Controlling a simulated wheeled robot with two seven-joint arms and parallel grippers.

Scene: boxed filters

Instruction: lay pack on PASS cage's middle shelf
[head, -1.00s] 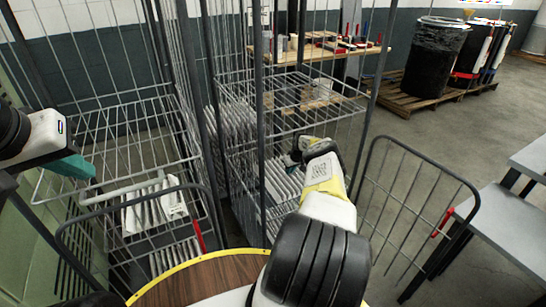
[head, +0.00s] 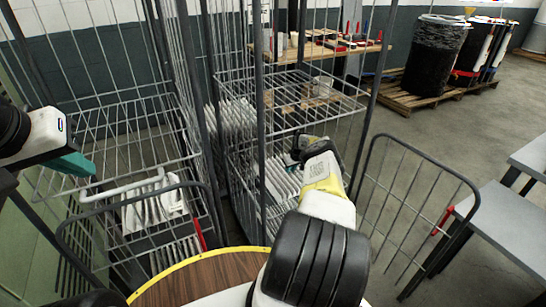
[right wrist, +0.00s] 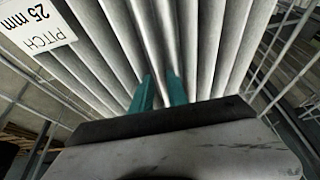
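A light grey pleated pack (head: 282,177) is in the right-hand wire cage, below its mesh shelf (head: 300,104). My right gripper (head: 303,150) reaches into that cage at the pack; its fingertips are hidden in the head view. In the right wrist view, the teal fingers (right wrist: 160,92) of this gripper are close together on either side of a fold of the pack (right wrist: 205,45), which carries a "PITCH 25 mm" label. My left gripper (head: 70,164) is at the left over the other cage, away from the pack; its finger gap is not clear. No PASS sign is legible.
The left cage (head: 105,120) has a mesh shelf and white pleated packs (head: 150,208) lower down. More pleats (head: 235,115) show behind the posts. An open cage gate (head: 410,200) stands to the right, near grey tables (head: 500,225). A round wooden top (head: 205,275) is in front.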

